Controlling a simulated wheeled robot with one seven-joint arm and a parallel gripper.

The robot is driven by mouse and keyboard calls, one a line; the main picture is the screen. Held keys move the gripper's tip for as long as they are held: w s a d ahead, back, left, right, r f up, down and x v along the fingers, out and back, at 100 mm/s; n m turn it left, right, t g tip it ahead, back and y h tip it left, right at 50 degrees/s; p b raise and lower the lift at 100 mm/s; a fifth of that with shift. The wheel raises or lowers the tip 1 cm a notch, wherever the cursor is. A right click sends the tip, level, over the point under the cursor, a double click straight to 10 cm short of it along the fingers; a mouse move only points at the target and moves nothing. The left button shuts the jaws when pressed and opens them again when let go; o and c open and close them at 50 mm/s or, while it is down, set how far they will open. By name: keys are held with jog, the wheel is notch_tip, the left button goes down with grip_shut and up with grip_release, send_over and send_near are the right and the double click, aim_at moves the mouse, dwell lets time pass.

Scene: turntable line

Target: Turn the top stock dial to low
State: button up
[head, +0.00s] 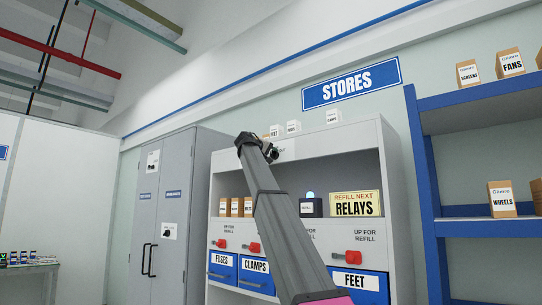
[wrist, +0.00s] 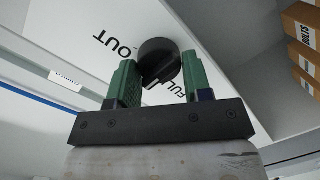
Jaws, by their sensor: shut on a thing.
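A round black dial (wrist: 160,62) with a raised grip bar sits on a white panel in the wrist view. The printed words "OUT" and "FULL" show beside it; a low mark is not visible. My gripper (wrist: 160,84) has its green fingers on either side of the dial and is shut on it. In the head view my gripper (head: 277,151) is at the upper part of the stores shelf unit (head: 389,190). My arm and gripper hide the dial there.
Brown boxes (wrist: 304,52) stand close at the right in the wrist view. The shelf unit has red levers (head: 352,258) and blue bins (head: 224,267) below. A grey cabinet (head: 172,190) stands left, and a blue rack (head: 421,200) stands right.

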jog(key=o, duration=0.9)
jog(key=shift+s+a, duration=0.1)
jog(key=v, duration=1)
jog(key=shift+s+a, duration=0.2)
jog(key=shift+s, duration=0.05)
jog(key=shift+r, duration=0.15)
